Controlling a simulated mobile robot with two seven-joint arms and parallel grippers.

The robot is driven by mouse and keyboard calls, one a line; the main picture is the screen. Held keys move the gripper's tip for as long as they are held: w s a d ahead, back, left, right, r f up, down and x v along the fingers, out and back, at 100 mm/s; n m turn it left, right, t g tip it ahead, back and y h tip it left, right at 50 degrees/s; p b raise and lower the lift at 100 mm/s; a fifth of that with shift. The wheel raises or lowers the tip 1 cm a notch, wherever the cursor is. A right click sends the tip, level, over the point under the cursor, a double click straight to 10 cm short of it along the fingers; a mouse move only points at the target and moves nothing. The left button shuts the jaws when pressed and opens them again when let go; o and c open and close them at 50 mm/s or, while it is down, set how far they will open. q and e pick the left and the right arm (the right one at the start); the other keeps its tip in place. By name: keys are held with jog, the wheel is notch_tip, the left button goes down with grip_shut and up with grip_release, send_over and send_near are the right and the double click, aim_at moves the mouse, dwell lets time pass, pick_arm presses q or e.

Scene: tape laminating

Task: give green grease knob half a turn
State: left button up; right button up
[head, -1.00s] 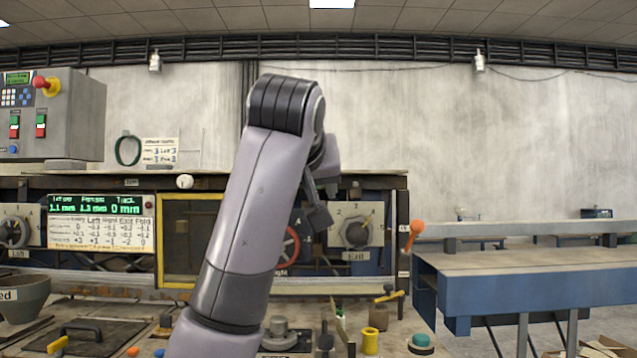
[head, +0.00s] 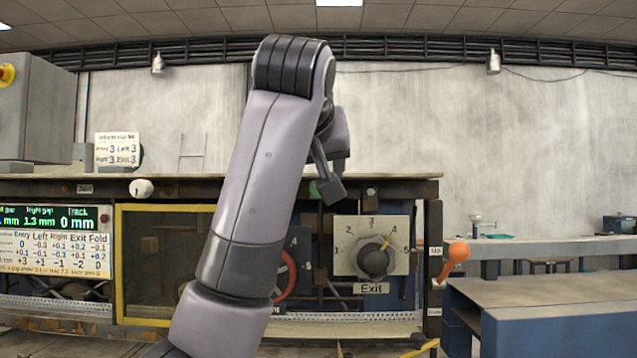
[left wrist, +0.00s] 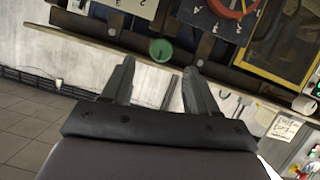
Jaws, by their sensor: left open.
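The green grease knob (left wrist: 161,50) is a round green disc on the machine's front in the left wrist view. It lies ahead of my left gripper (left wrist: 158,68), in line with the gap between its two fingers. The fingers are spread and empty, and the knob appears to be beyond their tips, not between them. In the head view my left gripper (head: 330,186) is raised at the machine's top edge, with a small green patch (head: 313,189) partly hidden behind it that may be the same knob. My right gripper is in neither view.
The Exit dial (head: 374,261) with its black knob sits just right of my arm. An orange ball lever (head: 457,252) sticks out farther right, above a blue bench (head: 560,315). A red wheel (head: 286,276) is partly hidden by my arm. A yellow frame (head: 122,270) stands left.

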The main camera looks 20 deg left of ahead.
pick_arm(q)
jog(key=shift+p+x, duration=0.8)
jog(key=shift+x, duration=2.1)
jog(key=shift+f, duration=0.1)
jog(key=c, duration=1)
